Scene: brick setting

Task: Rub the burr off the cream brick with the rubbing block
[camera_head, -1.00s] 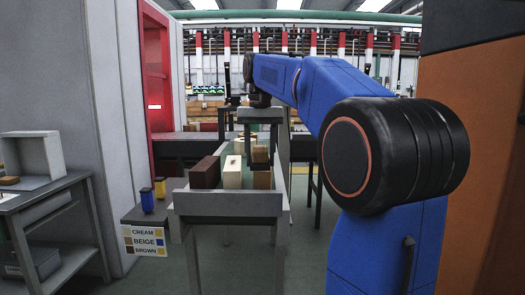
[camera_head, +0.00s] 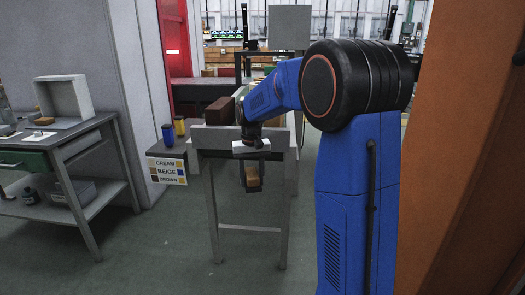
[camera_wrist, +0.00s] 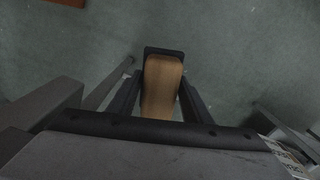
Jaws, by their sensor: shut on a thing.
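My gripper (camera_head: 252,188) points down in front of the near end of the grey table (camera_head: 216,138). It is shut on a tan block (camera_head: 252,173), which hangs over the floor, clear of the table. In the wrist view the tan block (camera_wrist: 162,85) sits between the two dark fingers. I cannot tell surely whether it is the rubbing block or a brick. A brown brick (camera_head: 220,110) stands on the table. My arm hides the space beside it, so I cannot see the cream brick or its burr.
At left is a workbench (camera_head: 40,150) with an open grey box (camera_head: 64,97) and a small tan piece (camera_head: 44,121) on it. An orange-brown wall closes the right.

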